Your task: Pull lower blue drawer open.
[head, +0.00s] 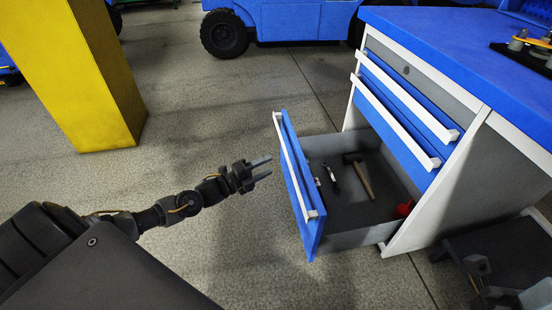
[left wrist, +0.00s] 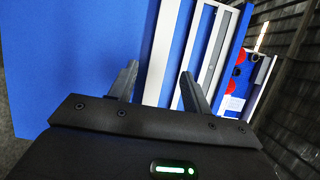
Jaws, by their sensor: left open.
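The lower blue drawer (head: 310,222) of the cabinet stands pulled well out in the head view, its inside showing. Its long white handle (head: 296,165) runs along the top of the blue front. My left gripper (head: 266,168) is open and empty. It is left of the drawer front in the head view, with its fingertips pointing at the handle and a small gap between. The left wrist view shows the two parted fingers (left wrist: 158,85) with blue and white surfaces beyond them.
The drawer holds a hammer (head: 359,175), a small dark tool (head: 332,178) and a red item (head: 404,208). Two upper drawers (head: 398,115) are shut. A yellow pillar (head: 85,80) stands at left, a blue vehicle (head: 290,20) behind. Floor around my left gripper is clear.

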